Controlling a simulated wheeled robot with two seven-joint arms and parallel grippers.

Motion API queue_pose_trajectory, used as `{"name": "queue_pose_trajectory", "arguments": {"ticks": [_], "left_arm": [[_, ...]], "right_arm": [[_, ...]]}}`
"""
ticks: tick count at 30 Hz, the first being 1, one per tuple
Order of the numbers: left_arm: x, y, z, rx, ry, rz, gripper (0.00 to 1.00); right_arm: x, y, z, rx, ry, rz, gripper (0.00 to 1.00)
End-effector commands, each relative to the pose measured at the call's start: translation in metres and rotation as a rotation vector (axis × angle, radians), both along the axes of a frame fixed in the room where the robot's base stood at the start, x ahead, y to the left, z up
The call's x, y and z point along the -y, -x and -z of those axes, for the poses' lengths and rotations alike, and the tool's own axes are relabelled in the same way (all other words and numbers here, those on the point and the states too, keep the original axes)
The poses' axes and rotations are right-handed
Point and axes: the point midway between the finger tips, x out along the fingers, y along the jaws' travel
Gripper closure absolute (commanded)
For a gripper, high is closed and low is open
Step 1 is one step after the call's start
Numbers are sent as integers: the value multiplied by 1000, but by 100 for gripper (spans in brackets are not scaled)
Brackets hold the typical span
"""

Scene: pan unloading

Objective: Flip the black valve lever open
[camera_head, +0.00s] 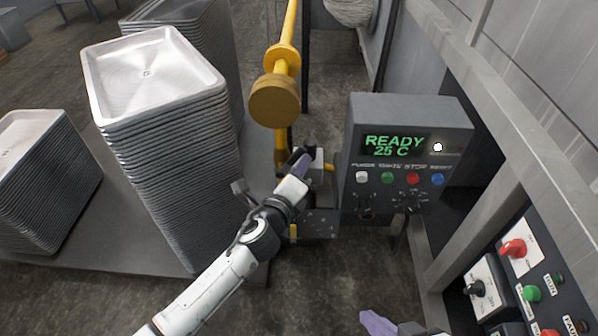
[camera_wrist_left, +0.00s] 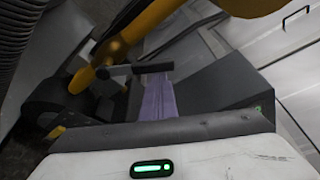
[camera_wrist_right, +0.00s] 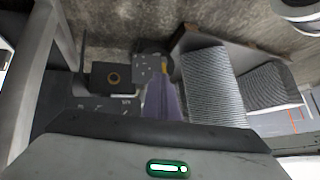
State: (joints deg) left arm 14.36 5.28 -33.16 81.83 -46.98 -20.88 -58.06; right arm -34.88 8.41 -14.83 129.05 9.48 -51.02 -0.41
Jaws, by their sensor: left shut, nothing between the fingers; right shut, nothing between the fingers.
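The black valve lever (camera_wrist_left: 130,71) is a dark bar beside a yellow pipe fitting in the left wrist view. It lies roughly level across that picture. My left gripper (camera_wrist_left: 157,80) has its purple fingers shut and empty, with their tips at the lever's right end; I cannot tell if they touch. In the head view the left gripper (camera_head: 303,160) is beside the yellow pipe's lower end, and I cannot make out the lever there. My right gripper (camera_head: 374,320) is shut and empty at the bottom of the head view, well away from the valve; it shows in the right wrist view (camera_wrist_right: 162,98).
A yellow pipe (camera_head: 284,55) rises behind the left gripper. A grey control box (camera_head: 350,145) reading READY 25 C stands just right of it. Tall stacks of metal trays (camera_head: 170,150) stand on the left. A switch panel (camera_head: 515,285) is at lower right.

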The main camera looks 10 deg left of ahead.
Motion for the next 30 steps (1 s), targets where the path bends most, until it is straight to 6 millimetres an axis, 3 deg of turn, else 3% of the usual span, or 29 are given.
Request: {"name": "queue_pose_trajectory", "arguments": {"ticks": [15,30], "left_arm": [[-36,2,-14,25,423,-7,100],[-48,3,-18,31,568,-9,100]], "right_arm": [[-14,-6,8,-27,-2,-72,100],[-20,-9,0,2,-41,-70,100]]}}
